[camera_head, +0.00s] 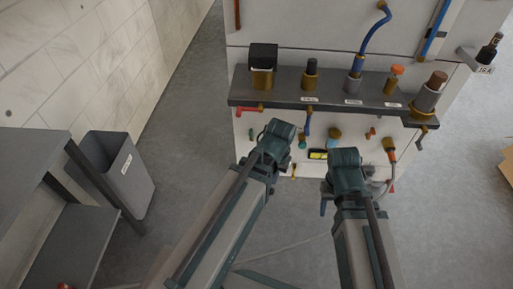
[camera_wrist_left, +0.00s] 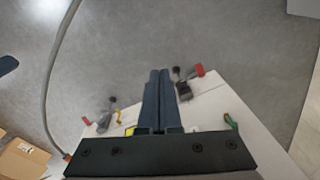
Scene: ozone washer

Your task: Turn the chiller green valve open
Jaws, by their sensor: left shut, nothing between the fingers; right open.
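A small green handle (camera_head: 251,133), which looks like the green valve, is on the white front of the machine, left of my left wrist. In the left wrist view a green handle (camera_wrist_left: 232,122) stands out at the right edge of the white panel, apart from the fingers. My left gripper (camera_wrist_left: 155,100) is shut with nothing between its fingers, pointing along the panel; in the head view its wrist hides the fingertips. My right gripper (camera_head: 345,165) is open in front of the panel's lower right part, its fingers mostly hidden.
A dark shelf (camera_head: 335,98) with several capped fittings juts out above the grippers. A red handle (camera_head: 250,111) and a yellow display (camera_head: 318,154) are close by. A grey bin (camera_head: 125,170) and grey table (camera_head: 30,150) stand left. The floor between is clear.

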